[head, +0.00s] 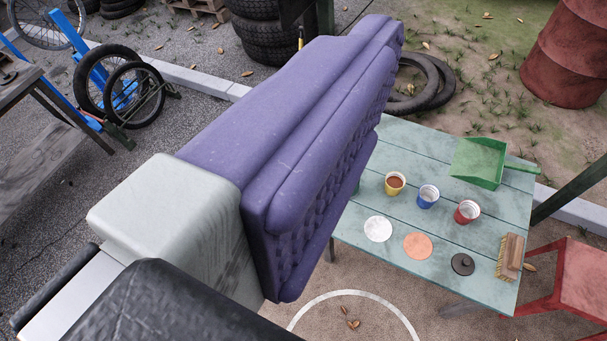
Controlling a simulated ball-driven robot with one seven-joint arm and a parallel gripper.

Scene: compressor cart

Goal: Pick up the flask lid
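A small round black lid with a raised knob (463,264), which looks like the flask lid, lies on the pale green plank table (420,150) near its front right edge. My gripper (385,35) is the large purple padded part across the middle of the view, well apart from the lid and up and to the left of it in the picture. Nothing shows held in it.
Beside the lid are an orange disc (417,246), a white disc (377,229) and a brush (509,257). Behind stand yellow (394,184), blue (427,197) and red (467,212) cups and a green dustpan (478,163). A red stool (575,280) stands at right.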

